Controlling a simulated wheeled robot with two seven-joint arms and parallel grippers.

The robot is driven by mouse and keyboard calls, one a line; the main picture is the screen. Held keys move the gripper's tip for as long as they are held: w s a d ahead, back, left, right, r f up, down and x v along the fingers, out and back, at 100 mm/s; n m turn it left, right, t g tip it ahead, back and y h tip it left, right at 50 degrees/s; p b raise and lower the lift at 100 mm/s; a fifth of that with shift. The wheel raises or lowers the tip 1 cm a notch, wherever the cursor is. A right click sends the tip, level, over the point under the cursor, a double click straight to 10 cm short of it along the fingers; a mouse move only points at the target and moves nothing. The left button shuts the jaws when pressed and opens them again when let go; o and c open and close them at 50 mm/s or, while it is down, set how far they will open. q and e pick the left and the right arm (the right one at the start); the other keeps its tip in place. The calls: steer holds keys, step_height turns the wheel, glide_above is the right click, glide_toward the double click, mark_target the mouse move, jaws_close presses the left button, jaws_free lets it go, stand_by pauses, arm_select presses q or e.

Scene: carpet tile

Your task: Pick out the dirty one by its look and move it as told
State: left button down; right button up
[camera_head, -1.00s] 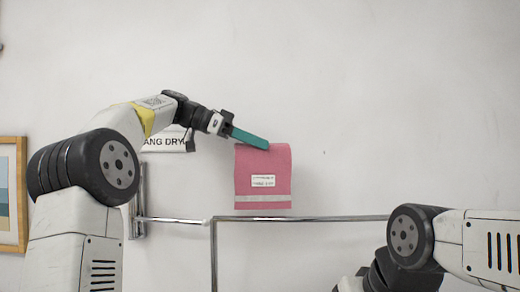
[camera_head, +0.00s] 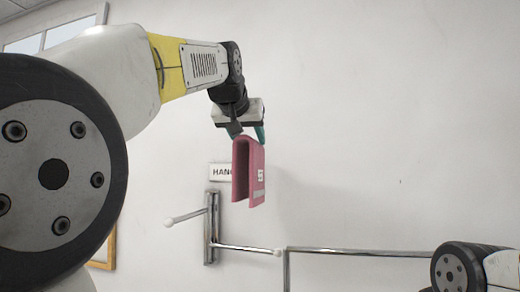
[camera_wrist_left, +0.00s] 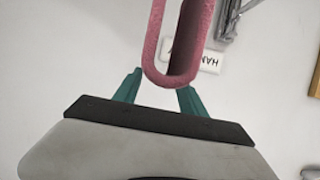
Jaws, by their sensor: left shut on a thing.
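A pink folded towel (camera_head: 256,160) hangs in the air in the head view, seen partly edge-on as an inverted U with two layers. A pale label and part of a light band show on its right face. My left gripper (camera_head: 247,134), with teal fingers, is above it and shut on its top fold. In the left wrist view the towel (camera_wrist_left: 154,45) sits between the teal fingertips of the left gripper (camera_wrist_left: 161,84). My right gripper is outside both views; only part of my right arm shows at the lower right.
A wall sign (camera_head: 220,171) reading "HANG" is partly hidden behind the towel. Below it, a metal bracket (camera_head: 211,228) carries two rods with white ends. A metal rail (camera_head: 350,252) runs right. A framed picture edge (camera_head: 105,248) is at left. Bare wall fills the right.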

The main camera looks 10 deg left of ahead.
arm_select(q)
steer(key=shift+s+a+r, duration=0.2)
steer(key=shift+a+r, duration=0.05)
steer(key=shift+a, duration=7.9)
steer(key=shift+w+f, duration=0.15)
steer(key=shift+f, duration=2.9)
steer(key=shift+w+f, duration=0.15)
steer(key=shift+f, duration=2.95)
steer(key=shift+w+f, duration=0.15)
steer(key=shift+f, duration=2.9)
steer(key=c, duration=0.6)
jaws_free()
steer(key=shift+s, duration=0.1)
